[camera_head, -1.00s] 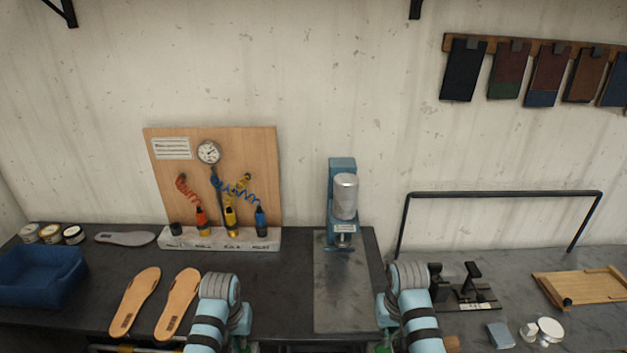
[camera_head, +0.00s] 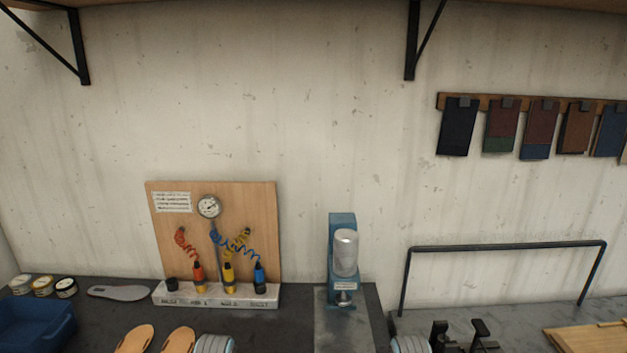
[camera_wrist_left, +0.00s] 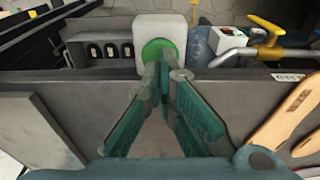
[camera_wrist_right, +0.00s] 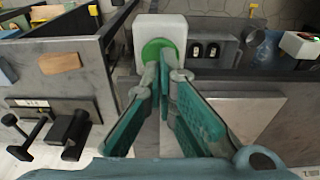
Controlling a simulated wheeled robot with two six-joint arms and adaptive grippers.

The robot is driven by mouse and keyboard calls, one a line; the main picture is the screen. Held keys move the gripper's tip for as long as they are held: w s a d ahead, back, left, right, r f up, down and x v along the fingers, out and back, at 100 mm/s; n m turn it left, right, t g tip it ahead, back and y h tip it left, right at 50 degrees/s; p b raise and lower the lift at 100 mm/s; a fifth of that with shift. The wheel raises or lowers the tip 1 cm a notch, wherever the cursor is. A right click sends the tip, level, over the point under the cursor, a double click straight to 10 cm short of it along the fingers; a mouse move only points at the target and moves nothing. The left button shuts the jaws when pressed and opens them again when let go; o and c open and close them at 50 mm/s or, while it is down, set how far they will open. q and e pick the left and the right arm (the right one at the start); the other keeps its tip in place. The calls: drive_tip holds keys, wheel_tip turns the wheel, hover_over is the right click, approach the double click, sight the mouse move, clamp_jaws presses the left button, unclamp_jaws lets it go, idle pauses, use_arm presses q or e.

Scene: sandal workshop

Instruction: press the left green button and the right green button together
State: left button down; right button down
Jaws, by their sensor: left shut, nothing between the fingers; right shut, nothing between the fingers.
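The left green button (camera_wrist_left: 152,49) is a round green cap on a white box (camera_wrist_left: 165,27) in the left wrist view. My left gripper (camera_wrist_left: 165,70) is shut and empty, its tips overlapping the button's lower right part. The right green button (camera_wrist_right: 153,47) sits on a similar white box (camera_wrist_right: 176,29) in the right wrist view. My right gripper (camera_wrist_right: 165,64) is shut and empty, its tips in front of that button's lower right part. I cannot tell whether either gripper touches its button. The head view shows neither button and only the tops of my arms.
A blue press (camera_head: 342,228) stands on the bench beyond my arms. Left of it is a wooden board (camera_head: 164,235) with a gauge and coloured hoses. A blue bin (camera_head: 38,327) and tan soles (camera_head: 178,340) lie at the left. A black bar frame (camera_head: 505,247) stands at the right.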

idle(0.6)
use_arm(q)
drive_tip(key=shift+w+b, duration=0.75)
drive_tip(key=shift+w, duration=0.05)
use_arm(e)
drive_tip(key=shift+f, duration=0.7)
use_arm(q)
drive_tip(key=shift+f, duration=0.1)
drive_tip(key=shift+f+b, duration=0.5)
drive_tip(key=shift+b, duration=0.05)
use_arm(e)
drive_tip(key=shift+w, duration=0.8)
use_arm(q)
drive_tip(key=shift+f, duration=0.2)
use_arm(e)
drive_tip(key=shift+f, duration=0.1)
use_arm(q)
drive_tip(key=shift+r+p, duration=0.25)
drive_tip(key=shift+p, duration=0.2)
use_arm(e)
drive_tip(key=shift+r, duration=0.55)
